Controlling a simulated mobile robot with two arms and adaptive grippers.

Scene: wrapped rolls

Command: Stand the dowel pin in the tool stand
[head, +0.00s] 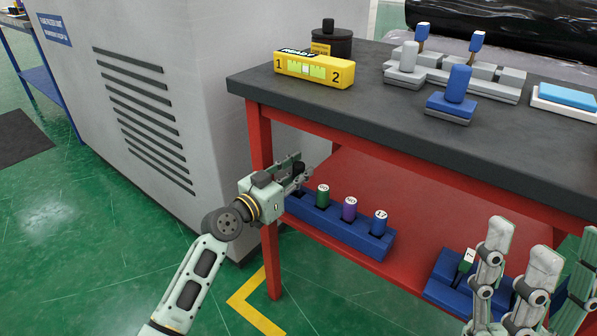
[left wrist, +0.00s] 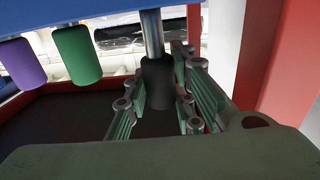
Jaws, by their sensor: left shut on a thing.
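The blue tool stand (head: 340,231) sits on the red lower shelf and holds green (head: 323,194), purple (head: 349,208) and blue (head: 380,221) capped pieces in a row. My left gripper (head: 298,172) is at the stand's left end, shut on a black-handled pin (left wrist: 158,84), which I take for the dowel pin. In the left wrist view its metal shaft (left wrist: 152,32) runs from the black grip to the blue stand edge (left wrist: 110,12). The view looks upside down, and I cannot tell how deep the shaft goes. My right gripper (head: 540,265) has its fingers spread, with nothing visible between them.
The dark tabletop (head: 340,110) overhangs the shelf. A red table leg (head: 259,139) stands close beside my left gripper. A second blue holder (head: 440,290) with a dark green piece (head: 466,262) is at right, partly behind my right gripper. A grey cabinet (head: 150,100) is at left.

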